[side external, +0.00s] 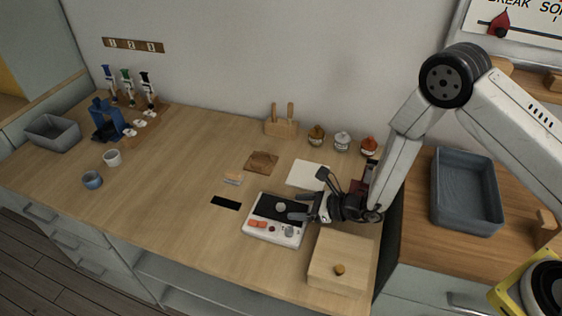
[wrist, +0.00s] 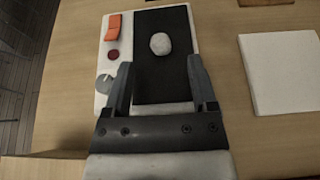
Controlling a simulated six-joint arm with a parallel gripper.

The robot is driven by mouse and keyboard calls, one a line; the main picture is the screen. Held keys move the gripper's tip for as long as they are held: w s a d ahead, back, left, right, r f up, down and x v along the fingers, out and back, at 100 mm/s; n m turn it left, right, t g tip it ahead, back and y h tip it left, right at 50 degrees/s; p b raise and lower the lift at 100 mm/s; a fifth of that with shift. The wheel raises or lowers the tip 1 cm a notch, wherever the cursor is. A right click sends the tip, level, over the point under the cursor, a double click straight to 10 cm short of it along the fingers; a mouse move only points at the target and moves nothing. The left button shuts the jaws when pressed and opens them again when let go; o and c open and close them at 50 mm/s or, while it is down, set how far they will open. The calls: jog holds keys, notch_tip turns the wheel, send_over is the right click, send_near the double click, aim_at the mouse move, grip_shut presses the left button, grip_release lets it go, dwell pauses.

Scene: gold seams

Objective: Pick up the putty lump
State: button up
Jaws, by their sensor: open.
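The putty lump (wrist: 161,44) is a small pale, rounded lump on the black panel of a white device (wrist: 110,45). In the side external view the lump (side external: 281,207) sits on the black surface of the device (side external: 272,235). My gripper (wrist: 158,75) is open, with its two dark fingers spread over the near part of the black panel. The lump lies beyond the fingertips, roughly in line with the gap, and is not between them. In the side external view my gripper (side external: 300,206) is just right of the lump. The height of the fingers above the panel is hard to tell.
A white sheet (side external: 307,174) lies behind the device. A wooden box with a knob (side external: 341,258) stands close at its right front. Three small jars (side external: 342,141) stand by the wall. The table's left middle is clear.

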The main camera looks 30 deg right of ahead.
aim_at(285, 206)
jog(key=shift+x, duration=1.7)
grip_shut()
